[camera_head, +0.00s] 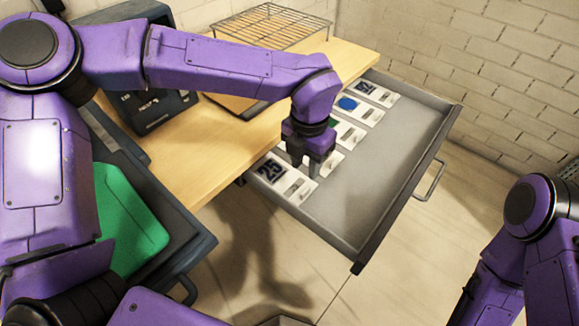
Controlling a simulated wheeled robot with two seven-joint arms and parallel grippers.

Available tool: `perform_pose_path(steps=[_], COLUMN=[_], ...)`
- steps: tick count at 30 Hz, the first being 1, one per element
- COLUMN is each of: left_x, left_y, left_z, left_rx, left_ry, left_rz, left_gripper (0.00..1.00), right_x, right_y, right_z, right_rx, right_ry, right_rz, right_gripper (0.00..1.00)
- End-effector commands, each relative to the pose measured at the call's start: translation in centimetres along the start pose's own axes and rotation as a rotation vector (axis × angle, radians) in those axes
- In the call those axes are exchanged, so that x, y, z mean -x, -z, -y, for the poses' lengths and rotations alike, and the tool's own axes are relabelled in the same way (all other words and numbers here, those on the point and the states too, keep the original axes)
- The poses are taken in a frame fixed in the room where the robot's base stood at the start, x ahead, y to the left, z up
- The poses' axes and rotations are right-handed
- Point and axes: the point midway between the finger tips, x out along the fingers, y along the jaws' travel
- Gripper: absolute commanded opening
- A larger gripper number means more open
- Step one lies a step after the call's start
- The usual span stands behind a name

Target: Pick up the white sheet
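Several white sheets lie in a row along the left side of an open grey drawer (385,160). The nearest white sheet (296,191) carries a dark square with "25". Behind it, another white sheet (334,160) is partly hidden by my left gripper (306,169). Farther back are a sheet with a green mark (350,133), a sheet with a blue dot (370,115) and a sheet with a dark square (386,95). My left gripper points down over the near sheets, its fingers apart, with nothing visibly held. Whether it touches a sheet is unclear. My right gripper is out of view.
The drawer sits under a wooden table (222,150) with a wire rack (272,26) and a dark machine (150,108) on it. A green item (130,225) lies in a dark open drawer at left. The grey drawer's right part is bare. A brick wall stands behind.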

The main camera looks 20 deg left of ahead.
Motion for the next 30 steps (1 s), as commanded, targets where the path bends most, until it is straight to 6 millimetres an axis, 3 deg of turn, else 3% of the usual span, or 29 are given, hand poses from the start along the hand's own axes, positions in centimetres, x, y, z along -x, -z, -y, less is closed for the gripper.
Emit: perform_pose_path(steps=[3,16,25,28,30], left_x=[-2.5,-9.1,-10.0,-10.0,-10.0], left_y=[0.2,-0.2,-0.2,-0.2,-0.2], left_z=[0.0,0.1,0.0,0.0,0.0], left_rx=[0.001,-0.002,-0.004,-0.004,-0.004], left_ry=[0.001,0.0,-0.001,-0.001,-0.001], left_rz=[-0.007,-0.005,-0.002,-0.002,-0.002], left_gripper=[0.37,0.37,0.37,0.05,0.0], right_x=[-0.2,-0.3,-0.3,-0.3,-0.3], right_y=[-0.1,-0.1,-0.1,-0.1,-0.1], right_z=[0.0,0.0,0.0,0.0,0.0], right_rx=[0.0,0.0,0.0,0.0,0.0], right_ry=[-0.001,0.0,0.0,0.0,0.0], right_rz=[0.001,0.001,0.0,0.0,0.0], right_gripper=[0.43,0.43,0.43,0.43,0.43])
